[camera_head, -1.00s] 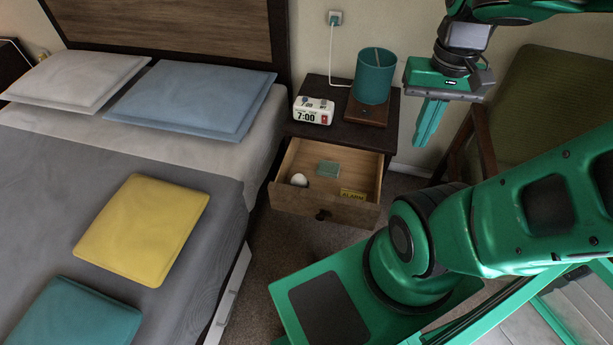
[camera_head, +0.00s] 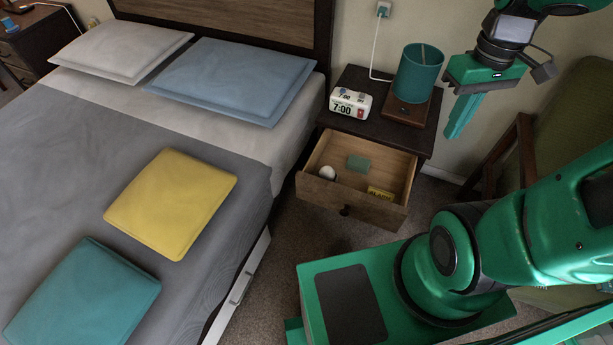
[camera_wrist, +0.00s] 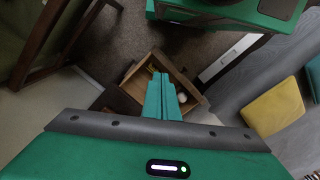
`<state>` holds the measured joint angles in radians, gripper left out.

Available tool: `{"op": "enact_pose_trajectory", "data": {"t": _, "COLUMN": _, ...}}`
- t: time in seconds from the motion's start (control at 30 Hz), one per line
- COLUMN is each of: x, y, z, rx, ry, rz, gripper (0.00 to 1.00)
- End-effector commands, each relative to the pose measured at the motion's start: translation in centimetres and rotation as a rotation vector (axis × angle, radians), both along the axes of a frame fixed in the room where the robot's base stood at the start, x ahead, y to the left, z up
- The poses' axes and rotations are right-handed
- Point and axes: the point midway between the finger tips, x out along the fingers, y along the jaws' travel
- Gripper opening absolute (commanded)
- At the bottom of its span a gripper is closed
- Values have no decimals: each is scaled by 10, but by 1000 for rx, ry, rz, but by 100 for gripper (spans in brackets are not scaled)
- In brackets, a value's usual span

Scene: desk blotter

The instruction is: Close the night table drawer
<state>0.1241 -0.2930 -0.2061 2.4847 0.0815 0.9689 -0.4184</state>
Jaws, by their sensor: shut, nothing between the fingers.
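The night table (camera_head: 431,128) stands against the wall, right of the bed. Its wooden drawer (camera_head: 365,207) is pulled out, with a dark round knob (camera_head: 345,211) on its front. Inside lie a white round item (camera_head: 327,173), a green item (camera_head: 358,163) and a yellow labelled item (camera_head: 381,193). My gripper (camera_head: 455,132) is shut and empty, held in the air right of the night table and apart from the drawer. In the wrist view the shut fingers (camera_wrist: 165,98) overlap the open drawer (camera_wrist: 190,100) and hide part of its inside.
An alarm clock (camera_head: 350,103) and a teal lamp (camera_head: 418,73) stand on the night table. The bed (camera_head: 225,200) with several pillows borders the drawer on the left. A green chair (camera_head: 575,130) stands at the right. Some carpet (camera_head: 300,235) is clear before the drawer.

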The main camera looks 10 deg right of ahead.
Motion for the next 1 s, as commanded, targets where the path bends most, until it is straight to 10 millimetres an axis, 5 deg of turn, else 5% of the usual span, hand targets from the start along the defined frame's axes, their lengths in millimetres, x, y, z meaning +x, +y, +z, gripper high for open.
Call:
{"op": "enact_pose_trajectory", "data": {"t": 0.2, "x": 70, "y": 37, "z": -36, "rx": 52, "ry": 22, "rz": 560, "gripper": 0}}
{"op": "enact_pose_trajectory", "data": {"t": 0.5, "x": 142, "y": 111, "z": -108, "rx": 170, "ry": 9, "rz": 1313, "gripper": 0}}
{"op": "enact_pose_trajectory", "data": {"t": 0.7, "x": 170, "y": 172, "z": -169, "rx": 277, "ry": -32, "rz": 1797, "gripper": 0}}
{"op": "enact_pose_trajectory", "data": {"t": 1.0, "x": 177, "y": 245, "z": -245, "rx": 419, "ry": -132, "rz": 2322, "gripper": 0}}
